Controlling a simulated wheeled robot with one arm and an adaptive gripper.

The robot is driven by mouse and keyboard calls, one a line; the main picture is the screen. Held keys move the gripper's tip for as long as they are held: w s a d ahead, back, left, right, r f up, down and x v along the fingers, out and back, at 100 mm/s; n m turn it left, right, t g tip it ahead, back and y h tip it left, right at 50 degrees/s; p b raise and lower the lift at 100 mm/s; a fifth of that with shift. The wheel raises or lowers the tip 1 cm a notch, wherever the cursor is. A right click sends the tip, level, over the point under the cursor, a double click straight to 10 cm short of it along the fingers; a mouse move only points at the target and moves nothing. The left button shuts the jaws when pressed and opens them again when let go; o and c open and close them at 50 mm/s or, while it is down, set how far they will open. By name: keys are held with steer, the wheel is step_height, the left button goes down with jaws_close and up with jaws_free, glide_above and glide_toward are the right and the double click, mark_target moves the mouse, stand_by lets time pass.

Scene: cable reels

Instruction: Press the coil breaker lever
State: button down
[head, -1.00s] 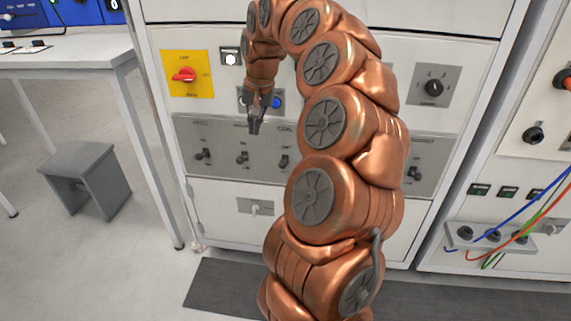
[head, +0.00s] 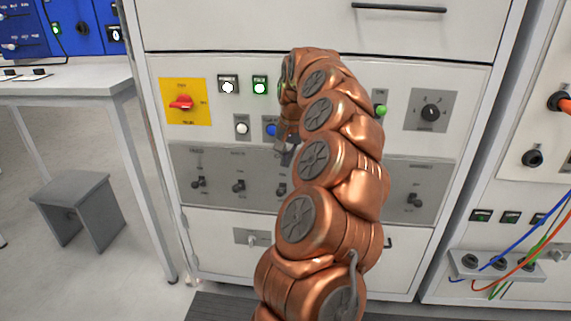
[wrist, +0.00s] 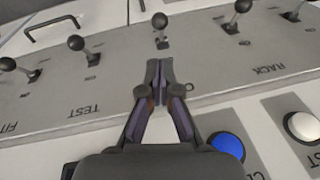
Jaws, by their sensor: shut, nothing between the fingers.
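The grey panel (head: 222,208) on the white cabinet carries a row of small levers with dark ball knobs. In the earlier head view the third lever from the left sits under the COIL label; now that label is hidden by my arm. That coil lever (head: 281,190) shows just below my gripper (head: 286,155). In the wrist view my shut, empty gripper (wrist: 158,72) points at the coil lever's knob (wrist: 160,20), with a gap between in the picture. Its label is covered there. The levers labelled TEST (wrist: 76,43) and RACK (wrist: 242,6) stand on either side.
Above the levers are a blue button (head: 270,130), a white button (head: 241,125), a green lamp (head: 260,87) and a red switch on yellow (head: 182,103). A grey stool (head: 75,205) stands left. Coloured cables (head: 520,245) hang at right.

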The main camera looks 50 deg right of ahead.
mark_target(280, 193)
steer(key=x, duration=0.9)
